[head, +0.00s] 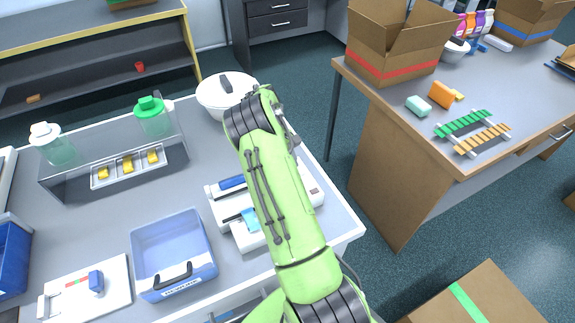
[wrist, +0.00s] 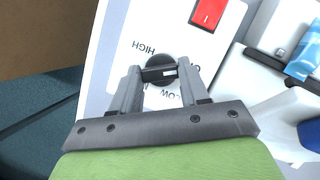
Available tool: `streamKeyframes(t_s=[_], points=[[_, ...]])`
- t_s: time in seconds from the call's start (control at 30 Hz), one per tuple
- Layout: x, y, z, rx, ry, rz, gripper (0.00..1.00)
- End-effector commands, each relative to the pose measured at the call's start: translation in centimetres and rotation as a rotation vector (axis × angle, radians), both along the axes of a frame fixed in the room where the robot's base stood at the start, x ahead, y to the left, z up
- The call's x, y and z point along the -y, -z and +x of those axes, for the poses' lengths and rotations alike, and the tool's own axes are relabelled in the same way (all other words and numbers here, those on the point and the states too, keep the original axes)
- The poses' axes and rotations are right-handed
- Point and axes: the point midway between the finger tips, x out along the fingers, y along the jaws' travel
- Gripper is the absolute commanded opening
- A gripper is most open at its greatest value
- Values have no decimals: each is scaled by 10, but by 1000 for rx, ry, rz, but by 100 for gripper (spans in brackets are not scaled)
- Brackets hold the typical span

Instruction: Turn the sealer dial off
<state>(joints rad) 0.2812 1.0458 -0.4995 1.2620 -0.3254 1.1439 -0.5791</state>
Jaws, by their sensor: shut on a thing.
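The sealer (head: 314,188) is a white machine at the right of the grey worktop, partly covered by my green arm in the head view. In the wrist view, its white panel (wrist: 130,32) carries a round black dial (wrist: 160,59). HIGH is printed beside the dial at upper left and LOW below it; a label on the right is partly covered. My gripper (wrist: 160,72) is shut on the dial, one finger on each side. A small white mark shows on the dial, but its exact setting is unclear. The head view hides my gripper and the dial.
A red switch (wrist: 208,12) sits near the dial. A brown desk (head: 395,165) stands to the right across a floor gap.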

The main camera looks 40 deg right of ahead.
Motion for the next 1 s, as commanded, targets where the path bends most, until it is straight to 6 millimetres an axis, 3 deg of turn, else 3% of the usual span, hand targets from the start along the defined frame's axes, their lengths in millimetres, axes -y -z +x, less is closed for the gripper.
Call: streamKeyframes(t_s=[0.07,0.1,0.27,0.53,0.63,1.0], points=[[0,0,1,2,-3,1,14],[0,0,1,2,-3,1,48],[0,0,0,1,-2,1,70],[0,-1,1,1,-1,1,70],[-1,-12,5,3,-1,0,70],[-10,-108,43,5,-3,-1,70]])
